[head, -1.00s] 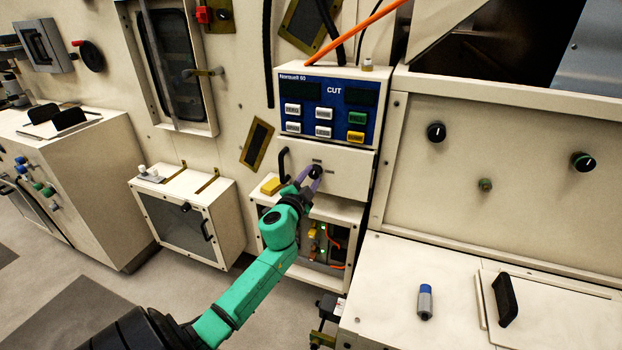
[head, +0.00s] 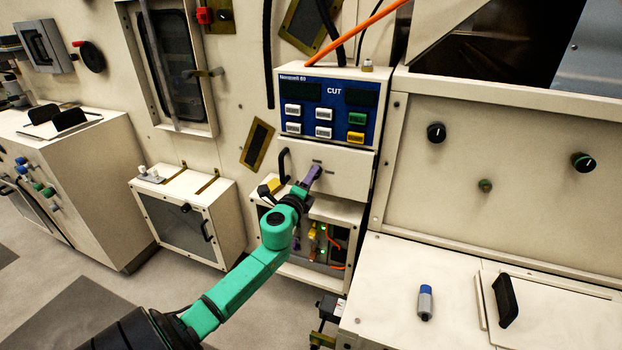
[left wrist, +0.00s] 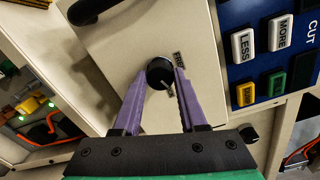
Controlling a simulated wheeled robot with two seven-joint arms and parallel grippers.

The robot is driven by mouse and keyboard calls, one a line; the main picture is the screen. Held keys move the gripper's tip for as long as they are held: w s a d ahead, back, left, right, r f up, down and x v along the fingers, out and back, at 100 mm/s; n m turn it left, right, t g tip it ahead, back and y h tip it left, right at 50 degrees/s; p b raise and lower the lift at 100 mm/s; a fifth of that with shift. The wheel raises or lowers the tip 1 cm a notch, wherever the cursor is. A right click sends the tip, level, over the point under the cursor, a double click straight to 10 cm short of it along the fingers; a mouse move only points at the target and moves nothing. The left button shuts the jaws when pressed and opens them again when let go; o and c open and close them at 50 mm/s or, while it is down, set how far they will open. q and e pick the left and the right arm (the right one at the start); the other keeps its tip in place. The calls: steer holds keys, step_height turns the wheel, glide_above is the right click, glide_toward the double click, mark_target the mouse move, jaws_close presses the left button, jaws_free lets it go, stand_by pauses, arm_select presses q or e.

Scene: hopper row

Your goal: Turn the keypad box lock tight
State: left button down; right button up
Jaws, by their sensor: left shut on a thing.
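The keypad box (head: 300,90) has a blue front with white, green and yellow keys and the word CUT. Below the keys is a pale panel (head: 350,172) with a black handle at its left. In the left wrist view a round black lock knob (left wrist: 159,72) with a pale pointer mark sits on this panel, beside small printed labels. My left gripper (head: 316,172) has purple fingers and is shut on the knob. In the left wrist view the fingers (left wrist: 160,80) lie on either side of it. In the head view the fingers hide the knob. My right gripper is not in view.
An open-fronted unit with wires (head: 325,243) is under the panel. A yellow block (head: 273,186) lies left of the gripper. A blue-capped grey cylinder (head: 425,302) and a black handle (head: 505,300) are on the right bench. Cables hang above the box.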

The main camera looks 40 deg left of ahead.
arm_select(q)
steer(key=m, duration=0.4)
steer(key=shift+m, duration=0.3)
stand_by(0.4)
steer(key=shift+c, duration=2.2)
jaws_free()
steer(key=shift+s, duration=0.1)
steer(key=v, duration=1.4)
steer(key=shift+s+d+b, duration=0.2)
steer(key=shift+b, duration=0.25)
